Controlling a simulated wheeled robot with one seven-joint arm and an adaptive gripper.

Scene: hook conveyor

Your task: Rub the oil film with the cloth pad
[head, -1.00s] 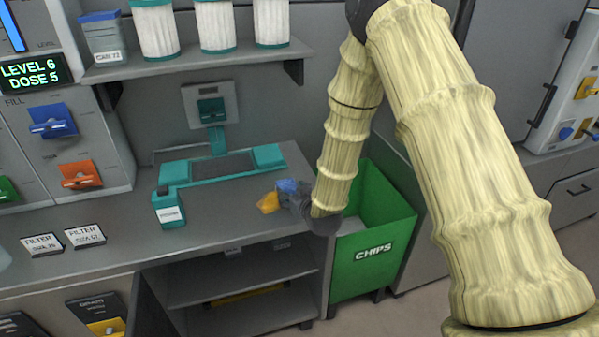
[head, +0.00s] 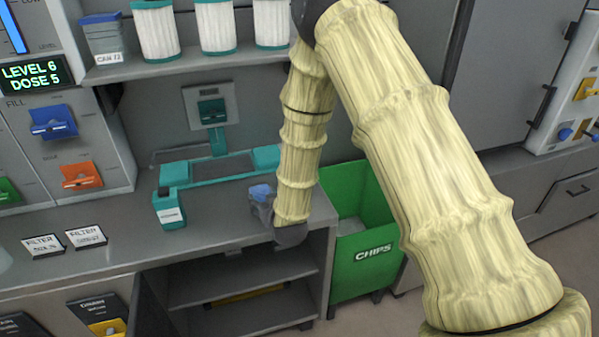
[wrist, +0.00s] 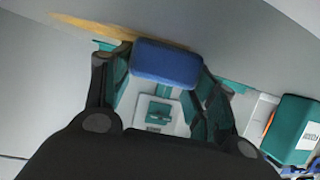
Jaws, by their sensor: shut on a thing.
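My gripper (head: 261,207) is shut on the blue cloth pad (wrist: 167,63), which spans between its dark and teal fingers in the wrist view. In the head view a bit of the blue pad (head: 262,191) shows above the grey bench, left of my arm. The amber oil film (wrist: 92,27) shows in the wrist view as a thin streak beside and behind the pad. I cannot tell whether the pad touches it. In the head view my gripper and arm hide the film.
A teal bottle (head: 169,209) stands on the bench left of my gripper. Behind it is a teal-framed device (head: 188,172). A green chips bin (head: 372,255) stands at the bench's right end. Two filter cards (head: 43,245) lie at left. A shelf (head: 190,62) with canisters hangs above.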

